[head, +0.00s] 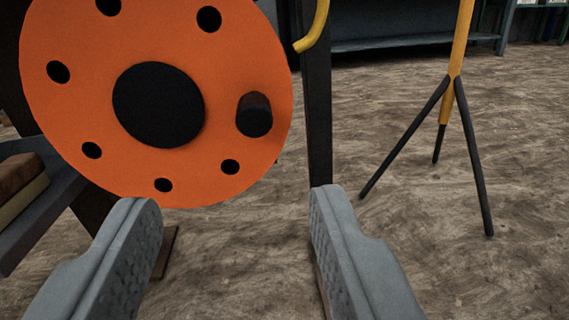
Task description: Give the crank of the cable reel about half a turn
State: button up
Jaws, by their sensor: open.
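The cable reel (90,110) shows as a large orange disc with a black hub and several dark holes, at the upper left of the head view. Its crank handle (255,115) is a short black knob standing out from the disc, right of the hub. My gripper (230,205) is open and empty at the bottom of the view. Its two grey fingers are spread wide, and their tips show below the knob, one to each side of it. The fingers appear apart from the knob. The reel's top is cut off by the frame.
A dark upright post (318,110) stands just right of the reel, with a yellow curved bar (315,28) near its top. A yellow pole on black tripod legs (460,60) stands to the right. A shelf (45,215) is at the left edge. Bare floor lies between post and tripod.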

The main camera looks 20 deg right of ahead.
aim_at(254, 120)
jog(key=x, duration=0.5)
jog(key=f+x, duration=0.1)
jog(key=x, duration=0.5)
jog(key=f+x, duration=0.1)
jog(key=x, duration=0.5)
jog(key=shift+d, duration=0.15)
grip_shut()
